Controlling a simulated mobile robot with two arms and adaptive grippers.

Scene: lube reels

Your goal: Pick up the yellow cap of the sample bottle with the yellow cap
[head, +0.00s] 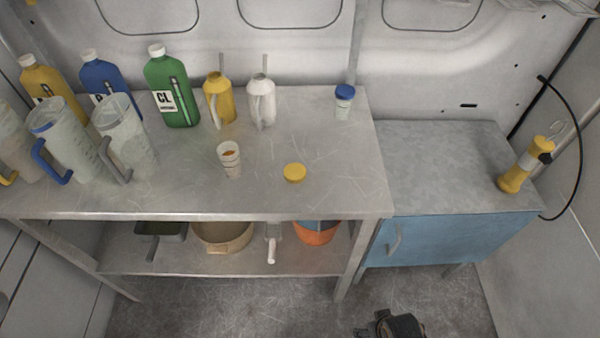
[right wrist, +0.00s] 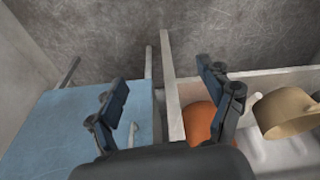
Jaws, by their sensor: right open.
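The yellow cap (head: 294,173) lies flat on the metal bench top (head: 265,195), near its front edge. A small open sample bottle (head: 230,160) stands upright to its left, apart from it, with something brownish inside. Another sample bottle with a blue cap (head: 344,99) stands at the back right of the bench. My right gripper (right wrist: 168,102) shows in the right wrist view with its fingers wide apart and nothing between them. That view looks past the shelf and blue cabinet to the floor; the yellow cap is not in it. In the head view, part of a dark gripper (head: 392,328) shows at the bottom edge, below the bench. My left gripper is not in view.
Blue, yellow and green bottles (head: 170,90), clear jugs (head: 125,145) and yellow and white oil cans (head: 262,102) crowd the left and back. A blue cabinet (head: 455,238) bears a yellow torch-like tool (head: 520,172). A lower shelf holds an orange bucket (head: 317,232). The bench around the cap is clear.

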